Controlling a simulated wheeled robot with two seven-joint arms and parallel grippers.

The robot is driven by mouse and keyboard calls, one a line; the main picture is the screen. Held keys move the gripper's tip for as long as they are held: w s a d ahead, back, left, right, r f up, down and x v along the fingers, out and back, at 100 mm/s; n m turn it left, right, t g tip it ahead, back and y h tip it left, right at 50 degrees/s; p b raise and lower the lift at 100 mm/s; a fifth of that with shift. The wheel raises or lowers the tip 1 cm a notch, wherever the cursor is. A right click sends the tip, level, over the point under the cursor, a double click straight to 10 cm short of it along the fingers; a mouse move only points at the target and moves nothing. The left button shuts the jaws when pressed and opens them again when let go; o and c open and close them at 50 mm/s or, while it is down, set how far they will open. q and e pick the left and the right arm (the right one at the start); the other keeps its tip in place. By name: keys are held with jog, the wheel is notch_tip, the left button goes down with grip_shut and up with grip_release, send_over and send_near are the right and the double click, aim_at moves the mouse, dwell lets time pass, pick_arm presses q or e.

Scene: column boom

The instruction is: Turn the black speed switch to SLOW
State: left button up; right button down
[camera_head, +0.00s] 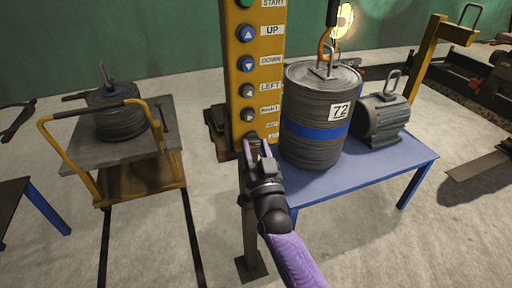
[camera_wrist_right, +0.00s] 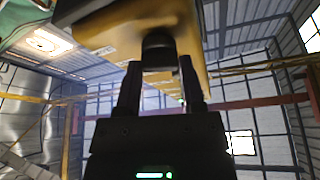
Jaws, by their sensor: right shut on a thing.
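The yellow control pendant (camera_head: 240,70) stands upright with a column of buttons and white labels. My right gripper (camera_head: 258,145) is at the pendant's lower end, below the button beside the RIGHT label. In the right wrist view, the black speed switch (camera_wrist_right: 158,48) is a dark round knob on the pendant's underlit face, between the fingertips of my right gripper (camera_wrist_right: 158,72). The gripper is shut on the switch. In the head view the fingers mostly cover the switch, and its pointer direction cannot be read. The small labels beside it are too small to read.
A large grey drum marked 72 (camera_head: 316,145) hangs from or sits under an orange hook (camera_head: 325,45), over a blue table (camera_head: 390,160). A motor (camera_head: 383,120) is on the table. A yellow-handled cart (camera_head: 85,155) with a cable reel (camera_head: 117,118) stands left.

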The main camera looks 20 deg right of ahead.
pick_arm(q)
jog(key=shift+w, duration=0.25)
pick_arm(e)
jog(key=shift+c, duration=1)
grip_release()
jog(key=shift+s+f, duration=0.15)
jog(key=shift+s, duration=0.1)
pick_arm(q)
jog(key=shift+w+r+t+p, duration=0.15)
jog(key=shift+w+r+p, duration=0.05)
jog(key=shift+r+p, duration=0.4)
jog(key=shift+w+r+t+p, duration=0.15)
jog(key=shift+r+p, duration=0.35)
jog(key=shift+p, duration=0.1)
pick_arm(e)
jog(key=v, duration=0.9)
jog(key=shift+s, duration=0.2)
pick_arm(q)
jog(key=shift+w, duration=0.15)
pick_arm(e)
jog(key=shift+a, duration=0.1)
